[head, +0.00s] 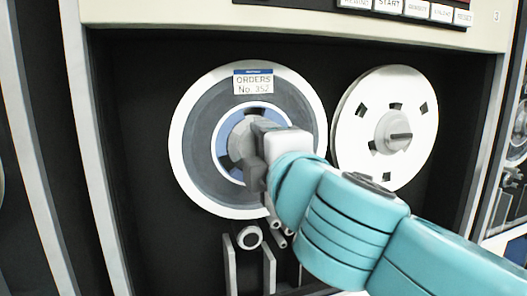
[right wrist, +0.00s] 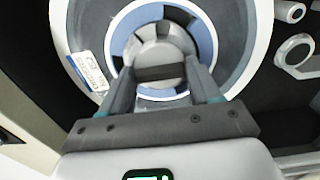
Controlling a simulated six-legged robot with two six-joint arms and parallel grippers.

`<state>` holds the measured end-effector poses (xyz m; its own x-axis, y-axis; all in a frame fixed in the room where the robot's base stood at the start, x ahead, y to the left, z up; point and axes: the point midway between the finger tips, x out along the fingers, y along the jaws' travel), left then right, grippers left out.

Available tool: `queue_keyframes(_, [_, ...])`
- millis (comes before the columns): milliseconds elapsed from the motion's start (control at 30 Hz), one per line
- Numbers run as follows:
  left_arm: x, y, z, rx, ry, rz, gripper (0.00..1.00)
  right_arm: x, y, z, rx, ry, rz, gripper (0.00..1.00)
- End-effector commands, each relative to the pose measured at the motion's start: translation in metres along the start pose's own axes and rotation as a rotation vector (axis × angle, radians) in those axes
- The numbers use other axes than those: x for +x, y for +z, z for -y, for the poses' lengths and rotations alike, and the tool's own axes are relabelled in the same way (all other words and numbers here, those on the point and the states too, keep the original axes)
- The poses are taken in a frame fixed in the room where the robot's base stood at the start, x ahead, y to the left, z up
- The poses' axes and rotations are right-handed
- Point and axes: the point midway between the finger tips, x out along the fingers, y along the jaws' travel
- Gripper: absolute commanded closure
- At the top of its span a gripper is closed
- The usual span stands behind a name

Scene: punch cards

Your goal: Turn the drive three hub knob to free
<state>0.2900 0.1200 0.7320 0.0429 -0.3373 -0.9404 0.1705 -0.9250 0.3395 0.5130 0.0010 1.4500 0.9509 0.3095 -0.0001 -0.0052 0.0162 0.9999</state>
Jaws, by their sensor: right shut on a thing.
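The drive has a left reel (head: 195,150) with a white rim, a grey band of tape and a blue hub ring. Its label (head: 253,82) reads ORDERS No. 352. My right gripper (head: 252,150) is at the centre of this reel and covers much of the hub. In the right wrist view, the grey hub knob (right wrist: 160,73) lies between the two fingers, and the gripper is shut on its bar. The bar runs sideways in that view. Any marking for free is hidden or too small to read. My left gripper is not in view.
A white reel (head: 360,110) with its own hub knob (head: 395,133) is close at the right. Rollers and guides (head: 248,238) sit below the left reel. A button row (head: 405,8) runs above, and a small 3 (head: 496,16) marks the frame.

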Motion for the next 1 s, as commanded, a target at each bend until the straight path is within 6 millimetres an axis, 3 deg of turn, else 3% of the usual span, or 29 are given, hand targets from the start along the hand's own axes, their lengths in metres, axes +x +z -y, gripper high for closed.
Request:
queue_keyframes(100, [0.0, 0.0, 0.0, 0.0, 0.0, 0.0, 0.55, 0.0, 0.002, -0.001, 0.0, 0.002, 0.004, 0.68])
queue_keyframes(133, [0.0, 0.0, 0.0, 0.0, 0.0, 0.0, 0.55, 0.0, 0.002, -0.001, 0.0, 0.002, 0.004, 0.31])
queue_keyframes(200, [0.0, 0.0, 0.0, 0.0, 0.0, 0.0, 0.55, 0.0, 0.001, -0.001, 0.001, 0.002, 0.003, 0.17])
queue_keyframes(567, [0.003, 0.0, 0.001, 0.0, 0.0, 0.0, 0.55, -0.008, 0.0, 0.0, 0.002, 0.004, 0.0, 0.17])
queue_keyframes(667, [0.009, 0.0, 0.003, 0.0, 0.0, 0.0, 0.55, -0.024, 0.001, 0.001, 0.003, 0.005, 0.0, 0.17])
queue_keyframes(1000, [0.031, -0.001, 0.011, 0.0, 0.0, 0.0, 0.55, -0.113, 0.0, 0.002, 0.004, 0.004, -0.003, 0.17])
